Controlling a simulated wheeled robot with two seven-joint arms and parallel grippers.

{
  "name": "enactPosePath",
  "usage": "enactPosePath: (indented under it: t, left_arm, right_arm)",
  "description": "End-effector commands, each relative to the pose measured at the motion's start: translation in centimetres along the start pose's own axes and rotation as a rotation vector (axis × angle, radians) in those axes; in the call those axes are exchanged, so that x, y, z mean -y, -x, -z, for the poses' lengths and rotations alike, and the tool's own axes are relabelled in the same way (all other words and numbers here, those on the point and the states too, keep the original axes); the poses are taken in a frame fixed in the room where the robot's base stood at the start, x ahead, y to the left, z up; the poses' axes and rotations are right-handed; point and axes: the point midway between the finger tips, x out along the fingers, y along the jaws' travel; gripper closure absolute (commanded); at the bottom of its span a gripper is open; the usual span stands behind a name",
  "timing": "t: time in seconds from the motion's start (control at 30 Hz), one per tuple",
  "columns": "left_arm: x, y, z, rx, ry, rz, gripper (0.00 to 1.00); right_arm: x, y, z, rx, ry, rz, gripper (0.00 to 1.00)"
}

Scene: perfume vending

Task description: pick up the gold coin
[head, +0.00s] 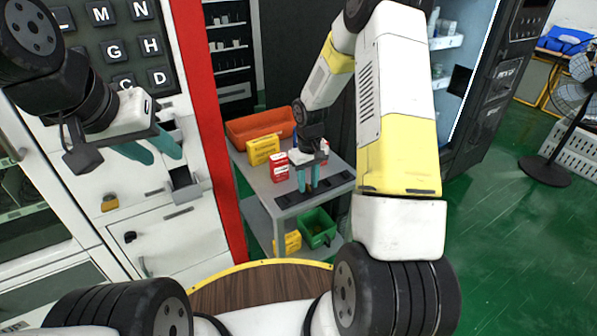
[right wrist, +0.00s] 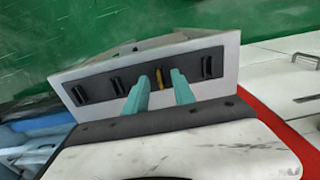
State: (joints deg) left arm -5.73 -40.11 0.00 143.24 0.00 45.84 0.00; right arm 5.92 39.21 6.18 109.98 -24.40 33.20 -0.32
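The gold coin (right wrist: 159,78) stands on edge in a slot of a black holder (right wrist: 95,93) in the right wrist view. My right gripper (right wrist: 158,84) has its two teal fingers apart, with the coin showing between their tips. I cannot tell whether the fingers reach down beside it. In the head view my right gripper (head: 308,188) points down over the black holder (head: 337,181) at the front edge of the grey cart; I cannot make out the coin there. My left gripper (head: 152,152) is open and empty before the white machine.
On the cart's top (head: 262,186) are an orange bin (head: 258,127), a yellow box (head: 263,149) and a red-and-white box (head: 279,167). A green bin (head: 318,228) sits on its lower shelf. A machine with a letter keypad (head: 120,45) stands left, a dark vending machine (head: 490,80) right.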

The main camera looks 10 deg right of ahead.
Motion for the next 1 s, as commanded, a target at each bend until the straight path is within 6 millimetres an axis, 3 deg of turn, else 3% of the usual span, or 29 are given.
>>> enactPosePath:
  t: [0.07,0.2,0.67,0.87,1.0]
  left_arm:
    - [0.0,0.0,0.0,0.000,0.000,0.000,0.64]
    - [0.0,0.0,0.0,0.000,0.000,0.000,0.64]
    - [0.0,0.0,0.0,0.000,0.000,0.000,0.64]
    - [0.0,0.0,0.0,0.000,0.000,0.000,0.64]
    - [0.0,0.0,0.0,0.000,0.000,0.000,0.64]
  right_arm:
    - [0.0,0.0,0.0,0.000,0.000,0.000,0.73]
    - [0.0,0.0,0.0,0.000,0.000,0.000,1.00]
    - [0.0,0.2,0.0,-0.001,0.000,0.000,1.00]
    - [0.0,1.7,0.1,-0.002,0.000,-0.001,1.00]
    - [0.0,3.8,0.1,-0.004,0.000,-0.001,1.00]
